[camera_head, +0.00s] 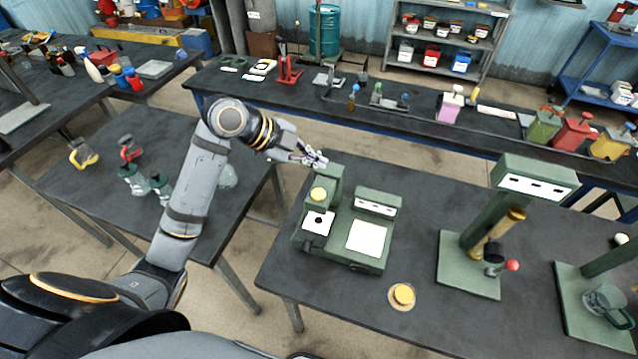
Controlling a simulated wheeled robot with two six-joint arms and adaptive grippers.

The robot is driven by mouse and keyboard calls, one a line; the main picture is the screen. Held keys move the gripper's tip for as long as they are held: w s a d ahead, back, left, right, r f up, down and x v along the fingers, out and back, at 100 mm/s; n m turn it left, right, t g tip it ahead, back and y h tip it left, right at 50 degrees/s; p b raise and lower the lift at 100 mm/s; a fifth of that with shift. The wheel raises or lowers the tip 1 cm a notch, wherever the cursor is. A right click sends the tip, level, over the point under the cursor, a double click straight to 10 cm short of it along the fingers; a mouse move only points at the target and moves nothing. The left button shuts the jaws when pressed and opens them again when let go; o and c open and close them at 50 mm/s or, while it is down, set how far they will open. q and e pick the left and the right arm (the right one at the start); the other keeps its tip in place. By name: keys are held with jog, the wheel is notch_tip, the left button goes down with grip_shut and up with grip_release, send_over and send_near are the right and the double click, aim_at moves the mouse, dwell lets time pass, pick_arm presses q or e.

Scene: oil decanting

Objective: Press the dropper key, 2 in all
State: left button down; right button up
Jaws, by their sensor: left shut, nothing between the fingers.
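A green bench machine (345,250) stands at the left end of the right-hand table. Which part is the dropper key I cannot tell for sure; the yellow part looks like a button. My left gripper (317,160) is shut and empty, at the top of the post, above the yellow part in the picture. Whether it touches the post I cannot tell. My right gripper is out of view.
A small yellow disc on a round base (403,295) sits near the table's front. A green stand with a brass cylinder (492,232) and another with a glass mug (607,302) stand to the right. Glass bottles (132,180) stand on the left table, under my left arm.

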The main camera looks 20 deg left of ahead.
aim_at(315, 194)
pick_arm(q)
jog(key=f, duration=0.1)
jog(key=f+b, duration=0.2)
jog(key=shift+w+a+f, duration=0.1)
jog(key=shift+w+f, duration=0.1)
jog(key=shift+w, duration=0.1)
notch_tip(315, 194, down, 5)
jog(key=b, duration=0.5)
jog(key=shift+f, duration=0.4)
jog(key=shift+r, duration=0.1)
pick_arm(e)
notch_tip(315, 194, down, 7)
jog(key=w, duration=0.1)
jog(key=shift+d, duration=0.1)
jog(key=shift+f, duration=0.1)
